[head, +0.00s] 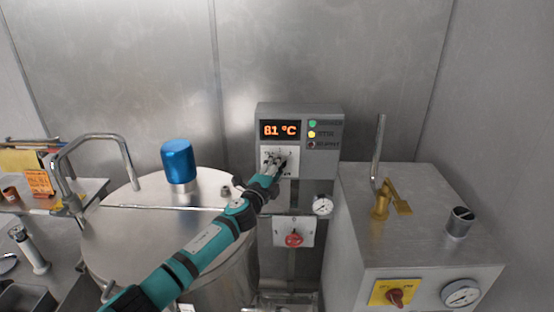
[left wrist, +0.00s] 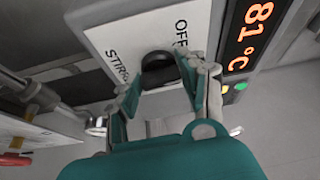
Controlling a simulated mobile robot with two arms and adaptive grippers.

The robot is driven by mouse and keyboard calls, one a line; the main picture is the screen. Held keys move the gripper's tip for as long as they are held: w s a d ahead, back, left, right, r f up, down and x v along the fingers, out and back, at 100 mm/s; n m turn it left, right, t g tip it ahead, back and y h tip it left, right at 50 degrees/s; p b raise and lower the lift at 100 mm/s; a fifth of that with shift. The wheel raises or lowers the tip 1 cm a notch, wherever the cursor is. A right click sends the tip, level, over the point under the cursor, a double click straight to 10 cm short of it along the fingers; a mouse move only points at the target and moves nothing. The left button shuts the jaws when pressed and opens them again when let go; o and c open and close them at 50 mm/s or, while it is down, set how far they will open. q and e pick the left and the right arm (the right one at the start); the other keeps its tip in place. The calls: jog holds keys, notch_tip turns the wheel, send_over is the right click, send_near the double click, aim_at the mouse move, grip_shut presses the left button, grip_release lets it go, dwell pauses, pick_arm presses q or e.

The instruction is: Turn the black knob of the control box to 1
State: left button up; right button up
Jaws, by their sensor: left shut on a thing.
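The grey control box (head: 333,160) stands against the back wall with an orange display (head: 280,130) reading 81 °C. My left gripper (head: 275,165) is at the white dial plate (head: 292,153) below the display. In the left wrist view the black knob (left wrist: 158,66) sits on the white plate (left wrist: 115,40), with the words OFF and STIRRING beside it. My left gripper (left wrist: 161,76) is shut on the knob, one finger on each side. The fingers hide much of the knob in the head view, and its pointer setting cannot be read. My right gripper is not in view.
A steel tank (head: 140,245) with a blue cap (head: 179,161) stands left, under my left arm. A red knob (head: 293,240) and a gauge (head: 323,205) are below the box. A steel machine (head: 430,240) with a brass valve (head: 382,205) stands right.

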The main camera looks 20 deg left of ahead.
pick_arm(q)
jog(key=shift+m+p, duration=0.3)
jog(key=shift+p, duration=0.15)
jog(key=o, duration=1.2)
jog(key=shift+c, duration=0.2)
jog(key=s+a, duration=0.1)
jog(key=s, duration=1.1)
jog(key=shift+a, duration=0.2)
